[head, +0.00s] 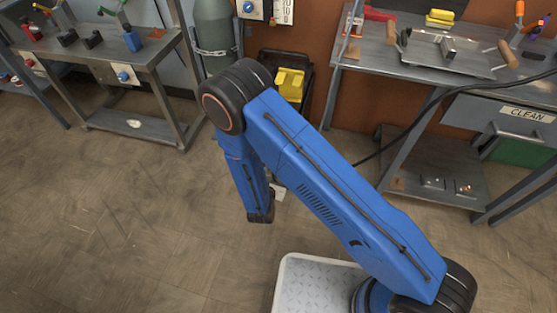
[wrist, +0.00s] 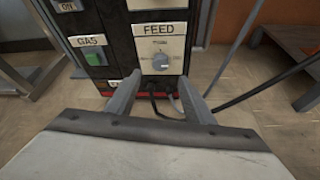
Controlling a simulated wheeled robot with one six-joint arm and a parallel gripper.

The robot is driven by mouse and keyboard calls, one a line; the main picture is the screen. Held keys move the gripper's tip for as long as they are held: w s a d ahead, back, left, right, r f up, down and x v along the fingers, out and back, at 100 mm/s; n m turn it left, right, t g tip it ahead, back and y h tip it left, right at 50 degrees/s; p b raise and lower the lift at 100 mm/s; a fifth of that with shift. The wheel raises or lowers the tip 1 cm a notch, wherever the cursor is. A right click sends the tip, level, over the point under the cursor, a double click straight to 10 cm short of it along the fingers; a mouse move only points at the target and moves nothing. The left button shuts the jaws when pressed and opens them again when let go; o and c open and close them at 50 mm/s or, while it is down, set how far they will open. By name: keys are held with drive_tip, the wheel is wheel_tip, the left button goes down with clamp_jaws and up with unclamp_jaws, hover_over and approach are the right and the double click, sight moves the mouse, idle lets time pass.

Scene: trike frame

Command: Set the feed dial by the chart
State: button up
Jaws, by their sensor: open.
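In the wrist view the feed dial (wrist: 161,62) is a round grey-blue knob on a white plate (wrist: 172,45), under a label reading FEED. Small marks round the dial are too blurred to read. My gripper (wrist: 160,80) is open and empty, its two fingers pointing at the panel below and either side of the dial. I see no contact with the dial. In the head view my gripper's fingers cannot be made out. A white strip with dark figures (head: 284,11) hangs on the back wall; I cannot tell if it is the chart.
A green GAS button (wrist: 95,57) sits left of the dial. Dark cables (wrist: 158,102) hang below the panel. In the head view another blue dial (head: 248,8) is on the wall and one (head: 123,76) is on the left bench. Open floor (head: 120,220) lies at left.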

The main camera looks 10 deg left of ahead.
drive_tip(key=x, duration=1)
drive_tip(key=c, duration=1)
